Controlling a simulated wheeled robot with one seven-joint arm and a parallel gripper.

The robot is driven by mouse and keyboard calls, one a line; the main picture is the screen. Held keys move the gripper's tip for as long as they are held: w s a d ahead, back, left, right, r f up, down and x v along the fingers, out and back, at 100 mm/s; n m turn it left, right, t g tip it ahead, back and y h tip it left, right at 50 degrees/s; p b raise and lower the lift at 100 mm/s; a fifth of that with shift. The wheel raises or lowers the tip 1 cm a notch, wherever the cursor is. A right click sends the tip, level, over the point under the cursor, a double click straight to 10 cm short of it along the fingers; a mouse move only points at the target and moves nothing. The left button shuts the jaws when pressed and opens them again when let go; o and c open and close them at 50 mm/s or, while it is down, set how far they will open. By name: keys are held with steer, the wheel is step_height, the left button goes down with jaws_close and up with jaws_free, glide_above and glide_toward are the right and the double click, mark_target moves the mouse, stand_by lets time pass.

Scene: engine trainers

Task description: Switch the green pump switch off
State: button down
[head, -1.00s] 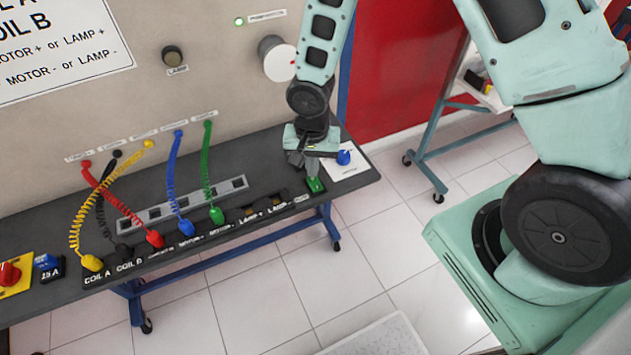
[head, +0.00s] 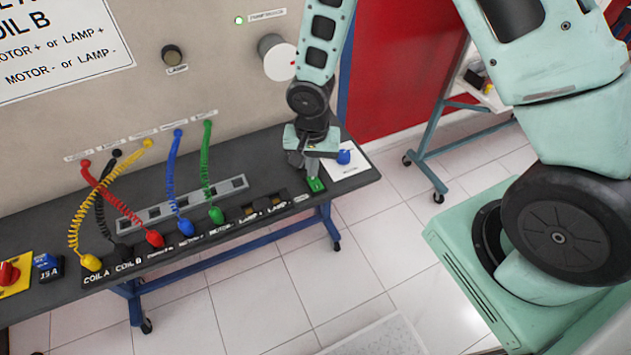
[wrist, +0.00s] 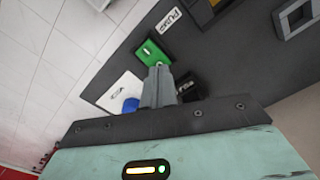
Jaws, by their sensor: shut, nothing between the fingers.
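The green pump switch (head: 316,184) sits near the front right corner of the dark bench top. In the wrist view the green switch (wrist: 151,53) lies beside a label reading PUMP (wrist: 171,21). My gripper (head: 313,172) points down at the switch from above. In the wrist view its shut fingers (wrist: 158,72) overlap the near edge of the switch, with nothing between them. I cannot tell whether the fingertips touch it. Part of the switch is hidden behind the fingers, and I cannot tell which way it is set.
A blue knob (head: 344,157) on a white plate (head: 352,168) stands just right of the switch. Coiled cables, such as the green one (head: 207,165) and blue one (head: 173,180), plug in to the left. A round white dial (head: 279,60) sticks out from the panel (head: 220,75).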

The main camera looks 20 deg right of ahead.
mark_target(311, 179)
steer(key=shift+f+b, duration=0.7)
steer(key=shift+f, duration=0.15)
steer(key=shift+r, duration=0.1)
steer(key=shift+r+p, duration=2.7)
steer(key=shift+r, duration=0.8)
steer(key=s+a+r+n+b, duration=0.3)
steer(key=s+r+n, duration=0.3)
steer(key=s, duration=0.4)
steer(key=s+a+r+n+b, duration=0.3)
steer(key=s+r+n+b, duration=0.2)
steer(key=s, duration=0.5)
steer(key=r+n, duration=0.1)
steer(key=n, duration=0.1)
steer(key=shift+a+r+n+y, duration=0.15)
steer(key=shift+r+n+y, duration=0.15)
steer(key=shift+r+n, duration=0.1)
steer(key=shift+a, duration=0.15)
